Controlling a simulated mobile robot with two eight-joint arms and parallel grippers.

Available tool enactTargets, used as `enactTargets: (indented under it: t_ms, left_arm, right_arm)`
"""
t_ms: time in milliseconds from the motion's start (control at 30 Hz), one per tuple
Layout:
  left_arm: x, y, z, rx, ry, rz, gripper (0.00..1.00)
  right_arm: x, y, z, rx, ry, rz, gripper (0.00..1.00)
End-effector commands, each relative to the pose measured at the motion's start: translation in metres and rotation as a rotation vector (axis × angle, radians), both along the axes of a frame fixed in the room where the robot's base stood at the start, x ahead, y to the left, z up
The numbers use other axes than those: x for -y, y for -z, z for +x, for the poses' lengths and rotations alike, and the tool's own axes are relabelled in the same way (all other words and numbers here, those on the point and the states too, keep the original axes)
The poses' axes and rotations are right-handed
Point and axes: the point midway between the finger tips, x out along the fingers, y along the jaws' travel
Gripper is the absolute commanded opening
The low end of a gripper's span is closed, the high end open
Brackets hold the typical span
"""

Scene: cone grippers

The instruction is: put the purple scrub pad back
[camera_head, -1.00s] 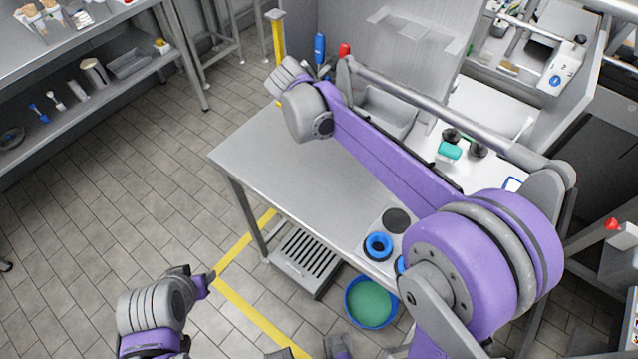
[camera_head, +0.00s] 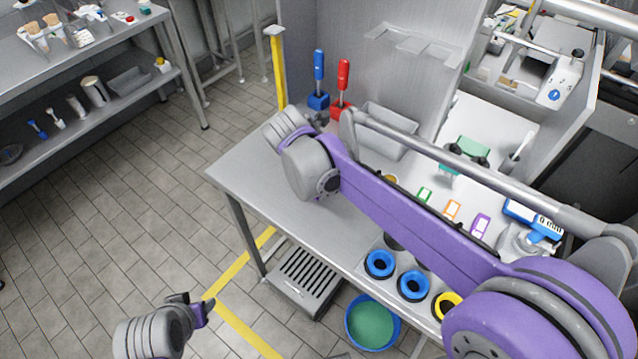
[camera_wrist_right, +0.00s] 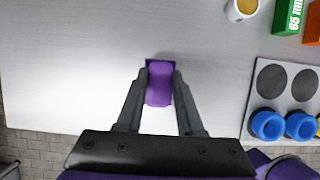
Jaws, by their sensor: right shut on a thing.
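The purple scrub pad (camera_wrist_right: 159,85) is between the two grey fingers of my right gripper (camera_wrist_right: 159,92) in the right wrist view. The gripper is shut on it, above the bare steel table (camera_wrist_right: 75,60). A darker purple edge shows at the pad's far end; I cannot tell whether the pad touches the table. In the head view, my right arm reaches across the table to its far left part, and the pad is hidden. My left gripper (camera_head: 197,309) is at the lower left, over the floor and away from the table; its finger opening is unclear.
Blue (camera_head: 319,75) and red (camera_head: 343,80) handled tools stand at the table's back, beside a grey tray (camera_head: 388,130). Green, orange and purple labelled items (camera_head: 480,225) lie to the right. Blue rings (camera_head: 380,264) sit near the front edge. The table's left part is clear.

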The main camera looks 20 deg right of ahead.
Motion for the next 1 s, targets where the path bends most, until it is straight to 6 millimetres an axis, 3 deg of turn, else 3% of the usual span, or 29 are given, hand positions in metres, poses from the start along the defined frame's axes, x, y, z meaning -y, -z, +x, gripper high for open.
enactTargets:
  t_ms: [200, 633, 667, 700, 800, 1000]
  left_arm:
    - [0.000, 0.003, -0.001, -0.001, 0.000, 0.000, 0.50]
    - [0.000, 0.006, -0.002, -0.003, 0.000, 0.000, 0.50]
    - [0.000, 0.005, -0.001, -0.003, 0.000, 0.000, 0.50]
    - [0.000, 0.005, -0.001, -0.002, 0.000, 0.000, 0.50]
    - [0.000, 0.005, -0.001, -0.002, 0.000, 0.000, 0.50]
    - [0.000, 0.005, -0.001, -0.002, 0.000, 0.000, 0.50]
  right_arm:
    - [0.000, 0.030, 0.000, 0.000, 0.000, 0.000, 0.00]
    - [0.000, 0.037, 0.000, 0.000, 0.001, 0.000, 0.00]
    - [0.000, 0.036, 0.000, 0.000, 0.001, 0.000, 0.42]
    - [0.000, 0.036, 0.000, 0.001, 0.001, -0.001, 0.49]
    - [0.000, 0.036, 0.000, 0.001, 0.001, -0.001, 0.66]
    - [0.000, 0.036, 0.000, 0.001, 0.001, -0.001, 0.66]
